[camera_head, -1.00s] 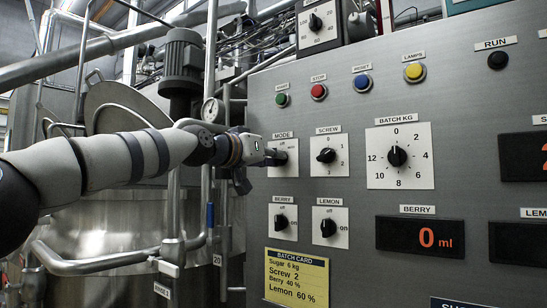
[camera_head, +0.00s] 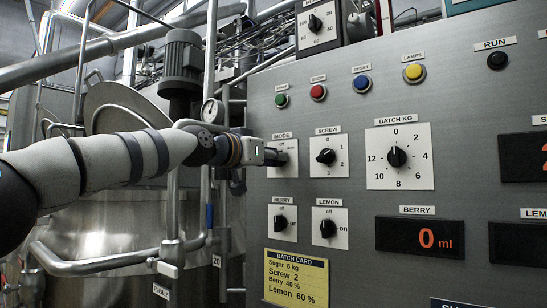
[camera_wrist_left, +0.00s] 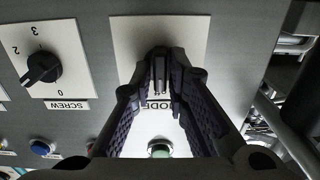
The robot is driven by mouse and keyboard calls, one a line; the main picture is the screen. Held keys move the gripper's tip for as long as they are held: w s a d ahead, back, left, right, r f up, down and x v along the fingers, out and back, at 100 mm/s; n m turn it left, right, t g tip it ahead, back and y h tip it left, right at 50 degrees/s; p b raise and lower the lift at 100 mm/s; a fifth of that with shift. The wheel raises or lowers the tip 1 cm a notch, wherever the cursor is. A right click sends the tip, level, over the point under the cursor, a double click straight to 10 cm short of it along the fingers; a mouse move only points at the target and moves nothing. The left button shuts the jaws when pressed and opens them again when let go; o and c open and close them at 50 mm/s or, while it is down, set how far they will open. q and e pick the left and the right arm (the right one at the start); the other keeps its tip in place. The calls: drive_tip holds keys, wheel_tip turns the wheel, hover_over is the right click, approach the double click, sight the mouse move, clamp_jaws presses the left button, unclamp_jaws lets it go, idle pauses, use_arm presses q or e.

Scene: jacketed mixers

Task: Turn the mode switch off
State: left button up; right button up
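The mode switch's white plate (camera_head: 290,168), under the MODE label, is at the left of the grey panel. My left gripper (camera_head: 276,157) reaches it from the left and covers its knob. In the left wrist view, the white plate (camera_wrist_left: 127,40) is upside down. The left gripper (camera_wrist_left: 163,75) has its two fingertips drawn close together over the middle of the plate, shut on the knob. My right gripper is in neither view.
The screw dial (camera_head: 326,157) is close on the right. The berry switch (camera_head: 281,222) and lemon switch (camera_head: 328,229) are below. Green (camera_head: 281,100) and red (camera_head: 318,92) buttons are above. Pipes and a steel tank (camera_head: 110,225) stand left of the panel.

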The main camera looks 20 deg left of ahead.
use_arm(q)
drive_tip(key=shift+o, duration=0.5)
drive_tip(key=v, duration=0.7)
drive_tip(key=shift+s, duration=0.25)
